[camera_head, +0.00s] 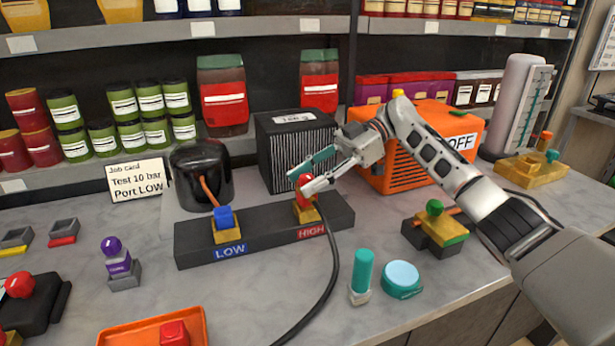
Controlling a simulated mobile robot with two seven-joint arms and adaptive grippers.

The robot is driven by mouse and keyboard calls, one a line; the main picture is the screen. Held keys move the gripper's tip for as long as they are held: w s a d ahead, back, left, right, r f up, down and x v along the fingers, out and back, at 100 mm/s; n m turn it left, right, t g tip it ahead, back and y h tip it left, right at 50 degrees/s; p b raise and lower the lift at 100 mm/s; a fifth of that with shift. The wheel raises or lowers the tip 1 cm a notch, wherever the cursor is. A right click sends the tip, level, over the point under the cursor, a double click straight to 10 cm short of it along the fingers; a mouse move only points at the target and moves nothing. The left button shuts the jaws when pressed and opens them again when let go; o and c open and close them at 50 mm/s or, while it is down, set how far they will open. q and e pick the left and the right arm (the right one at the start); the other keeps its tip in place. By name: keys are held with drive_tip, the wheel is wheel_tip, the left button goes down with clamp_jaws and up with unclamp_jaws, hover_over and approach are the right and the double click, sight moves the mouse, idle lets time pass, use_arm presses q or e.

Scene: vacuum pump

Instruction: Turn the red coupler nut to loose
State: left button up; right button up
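The red coupler nut (304,181) sits on the brass fitting (307,212) of the port labelled HIGH, on a dark manifold block (265,229). A black hose (331,270) runs from this port down over the bench front. My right gripper (300,184) reaches in from the right, with one teal-faced finger behind the nut and one pale finger in front. The nut shows between the fingertips; I cannot tell whether both touch it. The blue coupler (224,217) stands on the LOW port to the left. My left gripper is not in view.
A black pump dome (202,174) and job card (139,180) stand behind left; an orange unit marked OFF (415,160) stands behind right. A green-knobbed valve (435,225), teal cylinder (362,272) and orange tray (120,336) are nearer.

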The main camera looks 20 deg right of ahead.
drive_tip(key=shift+r, duration=0.1)
drive_tip(key=v, duration=0.7)
drive_tip(key=shift+d, duration=0.25)
idle(0.5)
